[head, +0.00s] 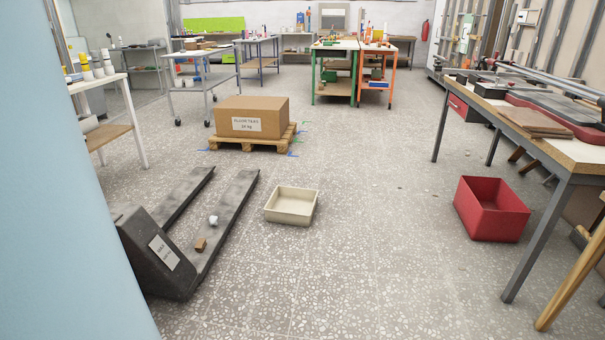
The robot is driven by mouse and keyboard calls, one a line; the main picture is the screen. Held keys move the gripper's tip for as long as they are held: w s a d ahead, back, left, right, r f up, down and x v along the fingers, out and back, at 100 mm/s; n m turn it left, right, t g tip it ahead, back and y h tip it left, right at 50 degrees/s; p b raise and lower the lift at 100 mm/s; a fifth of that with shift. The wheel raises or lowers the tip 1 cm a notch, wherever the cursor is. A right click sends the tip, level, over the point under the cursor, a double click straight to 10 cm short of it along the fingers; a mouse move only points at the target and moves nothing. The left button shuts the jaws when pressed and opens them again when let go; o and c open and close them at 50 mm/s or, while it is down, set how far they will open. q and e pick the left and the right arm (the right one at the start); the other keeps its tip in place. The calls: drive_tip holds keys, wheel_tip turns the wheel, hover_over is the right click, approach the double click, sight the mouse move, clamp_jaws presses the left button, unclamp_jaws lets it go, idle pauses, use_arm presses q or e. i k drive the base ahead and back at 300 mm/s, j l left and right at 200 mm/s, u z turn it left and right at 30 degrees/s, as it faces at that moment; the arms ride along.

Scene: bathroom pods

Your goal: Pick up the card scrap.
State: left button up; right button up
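A small brown piece that looks like the card scrap (200,244) lies on the near fork of a dark pallet truck (157,252), close to the truck's body. A small white crumpled-looking piece (213,220) lies farther along the same fork. The two pieces are apart. Neither of my grippers shows in the head view.
A cream open bin (291,219) stands on the floor right of the forks. A red open bin (490,222) stands by the right workbench (572,163). A boxed pallet (250,146) stands farther back. A pale blue surface (60,240) blocks the left side. The middle floor is clear.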

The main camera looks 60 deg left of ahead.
sight(202, 244)
drive_tip(key=i+j+u, duration=0.3)
drive_tip(key=u, duration=0.15)
drive_tip(key=i+j+u, duration=0.1)
drive_tip(key=i+u, duration=0.8)
drive_tip(key=i+l+u, duration=0.15)
drive_tip(key=i+u, duration=0.35)
drive_tip(key=i+j+u, duration=0.1)
drive_tip(key=i+u, duration=0.55)
drive_tip(key=u, duration=0.2)
drive_tip(key=i+l+u, duration=0.1)
drive_tip(key=i+u, duration=0.35)
drive_tip(key=i+l+u, duration=0.2)
drive_tip(key=u, duration=0.2)
drive_tip(key=i+u, duration=0.35)
drive_tip(key=i+l+u, duration=0.15)
drive_tip(key=u, duration=0.25)
drive_tip(key=i+l+u, duration=0.35)
drive_tip(key=i+j, duration=0.05)
drive_tip(key=j, duration=0.05)
